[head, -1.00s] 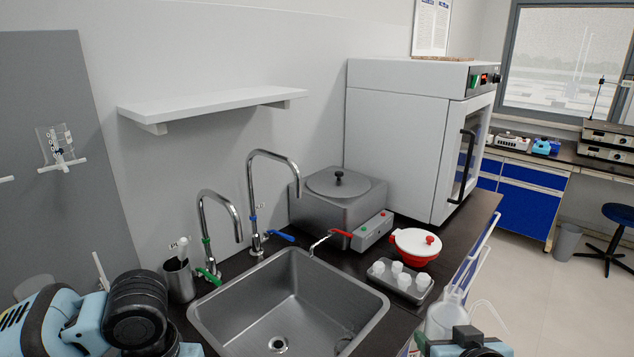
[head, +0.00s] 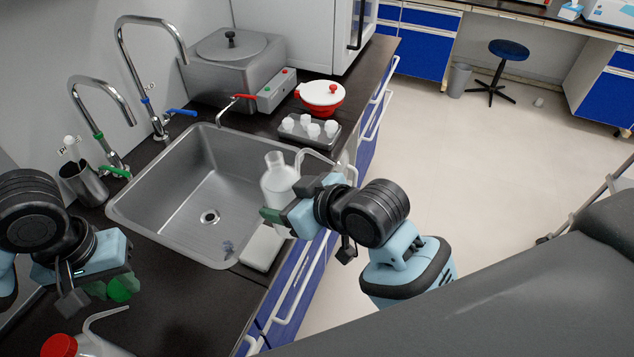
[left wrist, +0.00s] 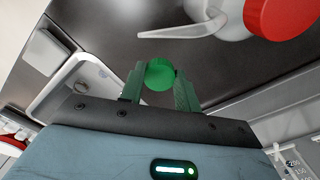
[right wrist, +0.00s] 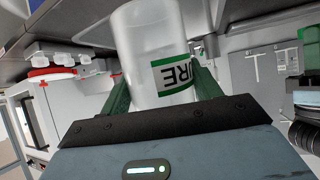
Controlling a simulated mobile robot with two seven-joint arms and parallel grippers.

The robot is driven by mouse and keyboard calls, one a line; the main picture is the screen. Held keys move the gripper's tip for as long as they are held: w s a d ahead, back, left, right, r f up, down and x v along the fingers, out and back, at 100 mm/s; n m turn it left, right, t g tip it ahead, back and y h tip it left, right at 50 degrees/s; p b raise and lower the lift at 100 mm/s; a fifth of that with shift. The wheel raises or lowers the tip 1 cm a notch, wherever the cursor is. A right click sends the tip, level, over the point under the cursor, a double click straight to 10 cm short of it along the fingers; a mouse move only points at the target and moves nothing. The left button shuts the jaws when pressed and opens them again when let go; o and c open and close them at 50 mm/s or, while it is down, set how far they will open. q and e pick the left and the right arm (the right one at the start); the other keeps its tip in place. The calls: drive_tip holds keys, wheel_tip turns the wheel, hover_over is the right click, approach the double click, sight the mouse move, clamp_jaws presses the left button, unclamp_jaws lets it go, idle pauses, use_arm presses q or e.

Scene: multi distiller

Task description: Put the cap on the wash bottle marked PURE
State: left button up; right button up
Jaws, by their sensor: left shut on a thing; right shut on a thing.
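The wash bottle (head: 278,186) is translucent white, with an open neck pointing up. My right gripper (head: 284,214) is shut around its body near the front right corner of the sink. In the right wrist view, the bottle (right wrist: 150,45) carries a green-edged label reading "URE", the rest turned out of sight. My left gripper (head: 122,288) is at the left, over the dark counter, well apart from the bottle. It is shut on a round green cap (left wrist: 159,74) between its green fingertips in the left wrist view.
A second wash bottle with a red cap (head: 59,346) stands at the lower left, close to my left gripper. The steel sink (head: 190,180) lies between the grippers. Taps (head: 152,50) rise behind it. A tray of white pieces (head: 310,130) stands at the far right.

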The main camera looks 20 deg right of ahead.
drive_tip(key=shift+s+a+n+g+y, duration=0.1)
drive_tip(key=shift+a+n+g+y, duration=0.2)
drive_tip(key=shift+a, duration=0.4)
drive_tip(key=shift+s+a+n+g+y, duration=0.1)
drive_tip(key=shift+a+n+y, duration=0.25)
drive_tip(key=shift+a, duration=0.35)
drive_tip(key=shift+f, duration=0.1)
use_arm(q)
drive_tip(key=w+d+r, duration=0.4)
drive_tip(key=d+r, duration=0.5)
drive_tip(key=d, duration=0.3)
drive_tip(key=w+d+r+g+h, duration=0.1)
drive_tip(key=w+d+r, duration=0.3)
drive_tip(key=d+r, duration=0.6)
drive_tip(key=d, duration=0.3)
drive_tip(key=shift+w+r, duration=0.15)
drive_tip(key=shift+r, duration=0.1)
drive_tip(key=shift+s+d+f, duration=0.1)
drive_tip(key=shift+s+f, duration=0.1)
drive_tip(key=shift+f, duration=1.8)
